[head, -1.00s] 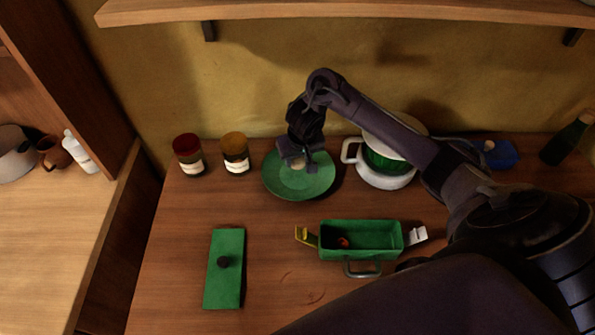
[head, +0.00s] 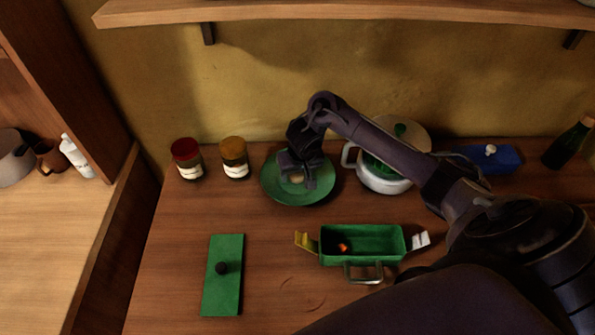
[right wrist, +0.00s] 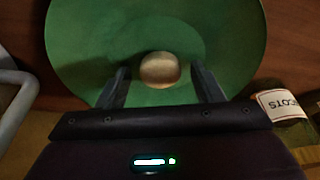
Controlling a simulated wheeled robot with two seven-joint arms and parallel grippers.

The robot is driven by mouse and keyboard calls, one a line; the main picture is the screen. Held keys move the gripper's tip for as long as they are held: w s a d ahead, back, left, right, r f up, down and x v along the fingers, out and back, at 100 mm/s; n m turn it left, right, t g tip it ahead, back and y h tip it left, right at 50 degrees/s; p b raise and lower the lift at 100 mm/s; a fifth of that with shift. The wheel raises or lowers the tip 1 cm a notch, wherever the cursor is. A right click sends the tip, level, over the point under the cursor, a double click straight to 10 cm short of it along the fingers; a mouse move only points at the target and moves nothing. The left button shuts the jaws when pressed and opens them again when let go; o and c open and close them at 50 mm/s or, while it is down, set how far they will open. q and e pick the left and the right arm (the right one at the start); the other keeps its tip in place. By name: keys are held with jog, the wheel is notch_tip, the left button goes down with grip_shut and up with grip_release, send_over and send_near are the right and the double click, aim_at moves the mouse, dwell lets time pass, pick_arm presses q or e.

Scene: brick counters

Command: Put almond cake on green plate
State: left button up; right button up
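The green plate (head: 275,193) lies on the counter near the wall, and it fills much of the right wrist view (right wrist: 85,45). The almond cake (right wrist: 160,70) is a small round pale-tan piece over the plate's middle, appearing to rest on it. It shows partly in the head view (head: 296,179), close under my gripper. My right gripper (head: 300,184) is over the plate. In the right wrist view its two fingers (right wrist: 161,86) stand apart on either side of the cake, with gaps between them and it. My left gripper is not in view.
Two jars, red-lidded (head: 187,160) and orange-lidded (head: 235,158), stand left of the plate. A white pot (head: 385,180) stands right, under my arm. In front are a green open box (head: 362,258) holding a small reddish thing and a green lid (head: 223,275). A blue dish (head: 490,158) sits right.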

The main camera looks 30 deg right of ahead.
aim_at(301, 187)
jog(key=shift+r, duration=0.2)
jog(key=p+v, duration=0.7)
jog(key=v, duration=0.5)
jog(key=shift+f, duration=0.1)
